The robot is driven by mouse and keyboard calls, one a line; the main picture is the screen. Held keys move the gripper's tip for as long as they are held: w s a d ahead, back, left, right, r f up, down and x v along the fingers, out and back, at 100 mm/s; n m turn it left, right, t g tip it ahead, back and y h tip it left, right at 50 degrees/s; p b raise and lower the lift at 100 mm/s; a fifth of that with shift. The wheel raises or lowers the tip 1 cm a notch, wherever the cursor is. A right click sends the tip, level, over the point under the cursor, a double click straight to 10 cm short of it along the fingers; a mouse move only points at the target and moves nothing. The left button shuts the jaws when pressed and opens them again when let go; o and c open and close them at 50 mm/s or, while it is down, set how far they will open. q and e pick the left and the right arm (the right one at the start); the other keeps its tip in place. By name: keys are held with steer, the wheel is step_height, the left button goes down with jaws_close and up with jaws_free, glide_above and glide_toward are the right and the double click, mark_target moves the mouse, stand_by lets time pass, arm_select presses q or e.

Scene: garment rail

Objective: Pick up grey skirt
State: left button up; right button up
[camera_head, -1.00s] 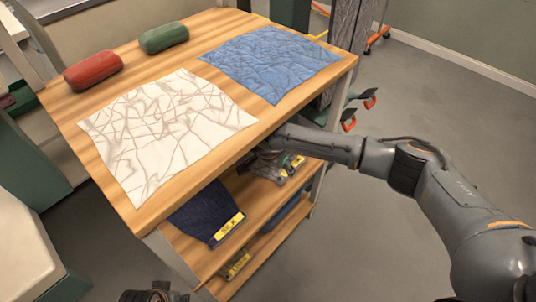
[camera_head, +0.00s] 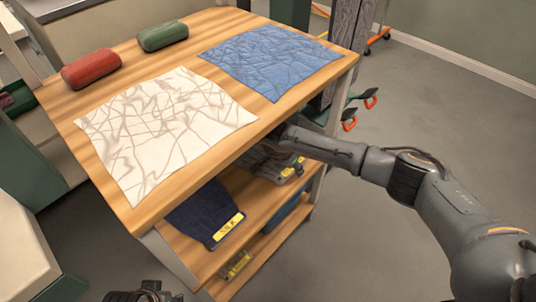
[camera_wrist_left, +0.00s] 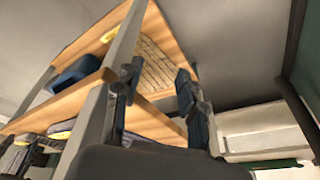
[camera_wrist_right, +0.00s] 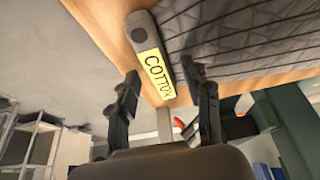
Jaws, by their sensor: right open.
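A folded grey garment with a yellow tag (camera_head: 280,170) lies on the upper shelf under the tabletop, partly hidden by the table edge and my right arm. In the right wrist view, the ribbed grey fabric (camera_wrist_right: 245,45) fills the upper right, with a yellow tag reading COTTON. My right gripper (camera_wrist_right: 158,76) is open, its fingers apart on either side of the tag in the picture. I cannot tell whether they touch the cloth. In the head view its fingers are hidden under the tabletop. My left gripper (camera_wrist_left: 158,72) is open and empty, low beside the table.
The wooden tabletop (camera_head: 190,45) bears a white patterned cloth (camera_head: 165,125), a blue cloth (camera_head: 270,60), a red case (camera_head: 91,69) and a green case (camera_head: 163,36). A dark blue garment (camera_head: 203,212) lies left on the shelf. Floor at right is open.

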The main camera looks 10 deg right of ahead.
arm_select(q)
steer(key=shift+r, duration=0.3)
arm_select(e)
steer(key=shift+f, duration=0.1)
arm_select(q)
steer(key=shift+s+r, duration=0.1)
steer(key=shift+r, duration=0.15)
steer(key=shift+s, duration=0.1)
arm_select(e)
steer(key=shift+f, duration=0.1)
arm_select(q)
steer(key=shift+r, duration=0.1)
steer(key=shift+r+b, duration=0.25)
steer(key=shift+b, duration=0.05)
steer(key=shift+s, duration=0.1)
arm_select(e)
jaws_close()
stand_by(0.3)
